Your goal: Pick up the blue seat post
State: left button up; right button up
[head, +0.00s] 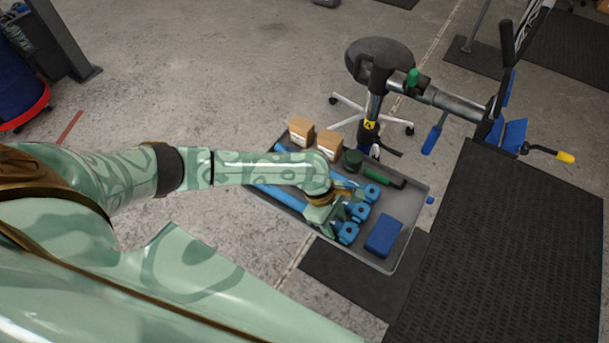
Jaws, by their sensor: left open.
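Blue seat posts lie in a grey tray (404,262). Three blue clamp heads show side by side: an upper one (371,193), a middle one (358,211) and a lower one (348,232). A blue tube (278,196) runs left from under my arm. My left gripper (338,213) is over the tray, pointing down at the posts just left of the heads. It is open; my forearm and wrist hide much of the posts, and I cannot tell whether the fingers touch one. My right gripper is not in view.
The tray also holds two cardboard boxes (301,131), a dark green round item (352,160), a green-black tool (385,177) and a blue block (383,236). A repair stand (430,95) and stool (380,58) stand behind. A black mat (505,250) is at right.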

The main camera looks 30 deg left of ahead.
pick_arm(q)
jog(key=shift+r, duration=0.1)
jog(key=c, duration=0.8)
jog(key=shift+c, duration=0.2)
